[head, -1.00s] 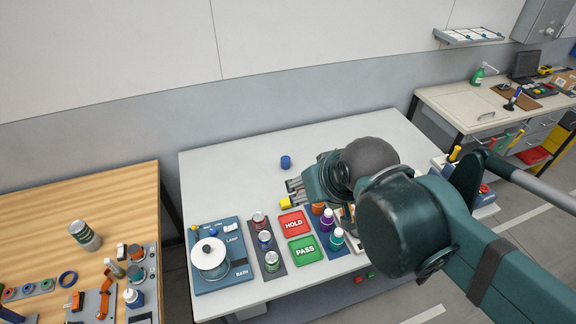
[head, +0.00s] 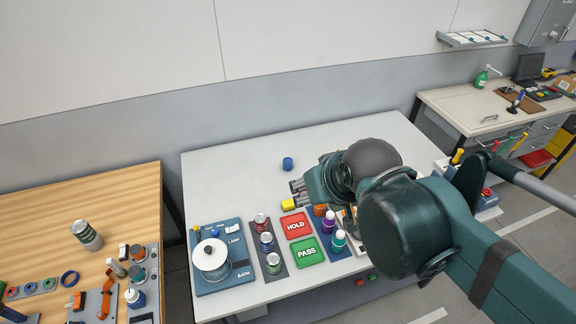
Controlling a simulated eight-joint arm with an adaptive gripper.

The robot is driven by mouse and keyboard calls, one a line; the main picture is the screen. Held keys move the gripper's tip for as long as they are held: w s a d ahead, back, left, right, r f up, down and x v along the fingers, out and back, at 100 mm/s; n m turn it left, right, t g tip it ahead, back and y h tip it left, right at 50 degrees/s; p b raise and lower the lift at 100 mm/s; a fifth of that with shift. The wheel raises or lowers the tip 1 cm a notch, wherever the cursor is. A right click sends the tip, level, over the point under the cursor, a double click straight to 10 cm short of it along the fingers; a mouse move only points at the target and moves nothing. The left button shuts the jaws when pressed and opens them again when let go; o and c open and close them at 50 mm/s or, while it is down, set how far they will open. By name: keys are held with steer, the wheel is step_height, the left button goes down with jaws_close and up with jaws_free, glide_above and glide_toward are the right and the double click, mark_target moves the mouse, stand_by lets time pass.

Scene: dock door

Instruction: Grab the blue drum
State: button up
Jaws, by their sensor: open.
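The blue drum (head: 288,164) is a small blue cylinder standing upright on the white table (head: 235,150), toward its back middle. My gripper (head: 293,188) is open and empty, just in front of the drum and slightly to its right. A gap shows between the fingertips and the drum. A yellow block (head: 288,205) lies just below the fingertips in the picture. My arm covers the right part of the table.
A red HOLD pad (head: 297,225) and a green PASS pad (head: 306,251) lie in front. The table behind and left of the drum is clear.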

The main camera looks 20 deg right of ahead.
steer(key=w, duration=0.2)
steer(key=n+g+h+b, duration=0.1)
steer(key=n+g+b, duration=0.5)
steer(key=n, duration=1.2)
glide_above(287, 160)
steer(key=p, duration=0.1)
steer(key=shift+g, duration=0.5)
steer(key=f, duration=1.9)
steer(key=a+f, duration=0.1)
steer(key=f, duration=0.8)
steer(key=shift+s+f, duration=0.2)
steer(key=shift+s, duration=0.05)
steer(key=shift+w+d+f, duration=0.1)
steer(key=shift+w+f, duration=0.05)
steer(key=shift+f, duration=0.15)
steer(key=shift+d+f, duration=0.1)
steer(key=shift+f, duration=1.2)
